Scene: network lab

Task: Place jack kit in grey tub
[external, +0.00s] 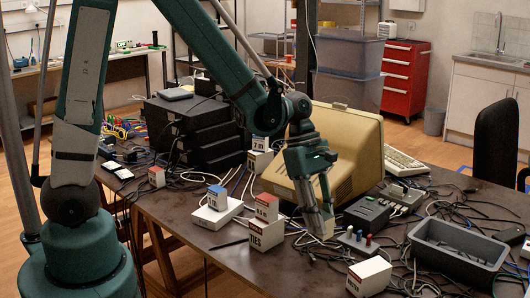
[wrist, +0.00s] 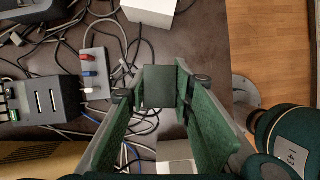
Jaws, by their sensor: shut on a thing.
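My gripper (external: 318,214) points down over the middle of the table, in front of the beige monitor. In the wrist view its green-padded fingers (wrist: 158,92) are shut on a small box with a dark top (wrist: 158,86), which I take as the jack kit. Its label cannot be read, and the fingers hide most of it in the external view. The grey tub (external: 458,248) is open and rectangular, standing at the right of the table, to the right of my gripper. It is out of the wrist view.
A white box (external: 369,276) stands between my gripper and the tub, nearer the front edge. A switch strip (external: 358,240) and a dark device (external: 367,214) lie beside my gripper. A box marked TIES (external: 266,236) stands to the left. Loose cables cover much of the table.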

